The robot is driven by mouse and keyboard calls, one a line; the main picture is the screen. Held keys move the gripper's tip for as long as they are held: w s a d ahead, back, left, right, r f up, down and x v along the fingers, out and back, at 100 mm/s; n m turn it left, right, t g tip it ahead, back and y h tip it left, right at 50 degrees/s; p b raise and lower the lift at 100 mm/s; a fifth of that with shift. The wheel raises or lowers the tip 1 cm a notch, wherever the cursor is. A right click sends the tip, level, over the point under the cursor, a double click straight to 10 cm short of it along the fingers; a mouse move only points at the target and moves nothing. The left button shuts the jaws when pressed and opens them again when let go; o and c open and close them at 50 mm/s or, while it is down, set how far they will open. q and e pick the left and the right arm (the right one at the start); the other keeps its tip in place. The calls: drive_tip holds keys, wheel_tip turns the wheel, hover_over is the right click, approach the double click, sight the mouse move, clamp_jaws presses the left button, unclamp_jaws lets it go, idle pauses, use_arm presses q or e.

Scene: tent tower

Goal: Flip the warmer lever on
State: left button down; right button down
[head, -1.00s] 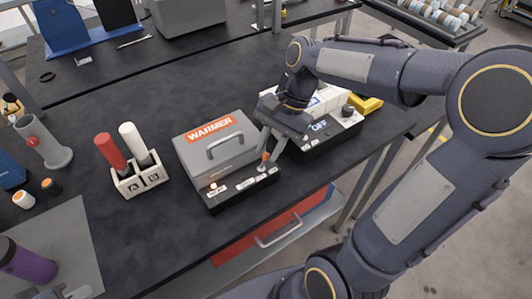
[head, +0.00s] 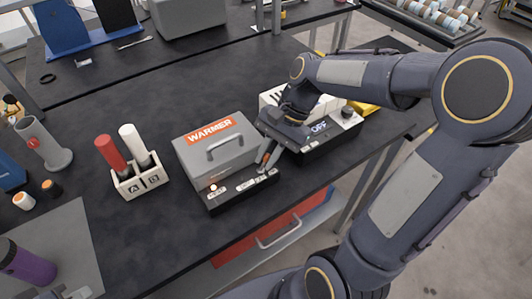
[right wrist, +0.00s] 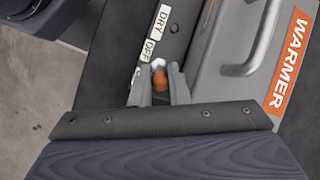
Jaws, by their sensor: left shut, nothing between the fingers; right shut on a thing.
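The warmer (head: 222,154) is a grey box with a handle and an orange WARMER label, with a black control strip (head: 238,197) in front. A lamp (head: 213,187) glows at the strip's left end. My right gripper (head: 264,163) is at the strip's right end, shut on the orange lever. In the right wrist view, the orange lever (right wrist: 159,82) shows between the fingertips (right wrist: 160,92), beside the OFF and DRY labels (right wrist: 155,35). The fingers hide part of the lever. My left gripper (head: 68,294) is shut and empty at the bottom left, mostly cut off.
A device with an OFF display (head: 318,127) stands close to the right of the warmer, under my right arm. A white A/B holder (head: 140,181) with red and white tubes stands left. A purple bottle (head: 28,262) is at front left. Table between is clear.

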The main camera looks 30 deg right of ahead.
drive_tip(key=shift+d+y, duration=0.15)
drive_tip(key=shift+y, duration=0.15)
drive_tip(key=c, duration=1.7)
unclamp_jaws()
drive_tip(key=v, duration=0.7)
drive_tip(key=shift+d+r+p, duration=0.25)
drive_tip(key=shift+r+p, duration=0.05)
